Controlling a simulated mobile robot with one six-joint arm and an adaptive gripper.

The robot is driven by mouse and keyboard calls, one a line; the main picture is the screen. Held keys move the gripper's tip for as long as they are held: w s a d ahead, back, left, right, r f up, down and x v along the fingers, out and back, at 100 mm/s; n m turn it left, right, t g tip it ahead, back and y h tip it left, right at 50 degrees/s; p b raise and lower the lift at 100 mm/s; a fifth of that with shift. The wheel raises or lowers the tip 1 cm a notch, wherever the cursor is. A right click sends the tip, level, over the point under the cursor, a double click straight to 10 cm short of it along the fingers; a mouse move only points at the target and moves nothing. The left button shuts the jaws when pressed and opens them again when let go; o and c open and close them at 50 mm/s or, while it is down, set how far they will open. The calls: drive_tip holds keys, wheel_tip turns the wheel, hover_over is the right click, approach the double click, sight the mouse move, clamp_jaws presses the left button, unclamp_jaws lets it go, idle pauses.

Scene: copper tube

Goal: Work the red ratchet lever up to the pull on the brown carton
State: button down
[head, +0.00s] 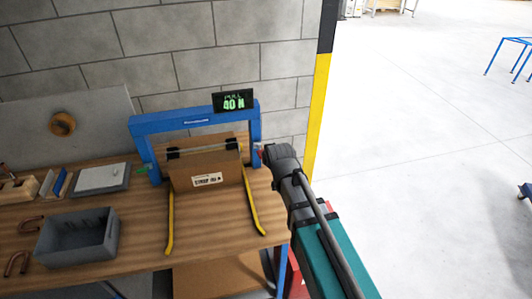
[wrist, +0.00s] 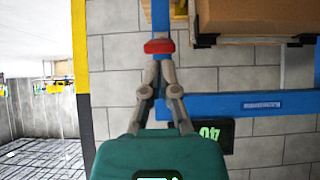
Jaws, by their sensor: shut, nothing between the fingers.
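The brown carton (head: 207,170) sits on the bench inside a blue frame (head: 195,118), with a white label on its front. In the wrist view the carton (wrist: 250,25) is at the top right. The red lever (head: 259,154) is at the frame's right post, mostly hidden by my gripper (head: 266,152). In the wrist view the red lever (wrist: 159,46) shows just beyond the fingertips of my gripper (wrist: 159,60). The fingers are shut and empty, their tips at or against the lever; contact is unclear. A display (head: 233,101) reads PULL 40 N.
Two yellow strips (head: 254,208) run forward on the bench beside the carton. A block wall stands behind. The floor to the right is open.

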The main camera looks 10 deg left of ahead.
drive_tip(key=shift+p+v, duration=1.3)
drive_tip(key=shift+v, duration=1.3)
drive_tip(key=shift+s+d+f, duration=0.1)
drive_tip(key=shift+f, duration=0.05)
drive_tip(key=s+d+f+m+g+h+b, duration=0.1)
drive_tip(key=s+d+f+g+b, duration=0.1)
drive_tip(key=d, duration=0.8)
drive_tip(key=s+d+f+m+g+h+b, duration=0.1)
drive_tip(key=s+d+f, duration=0.4)
drive_tip(key=d, duration=0.5)
drive_tip(key=s+d+f+m+g+h+b, duration=0.2)
drive_tip(key=s+d+f+m+g+b, duration=0.1)
drive_tip(key=d, duration=0.8)
wheel_tip(320, 180, down, 3)
drive_tip(key=shift+s+g+b, duration=0.2)
drive_tip(key=shift+g+b, duration=0.4)
drive_tip(key=shift+g, duration=0.6)
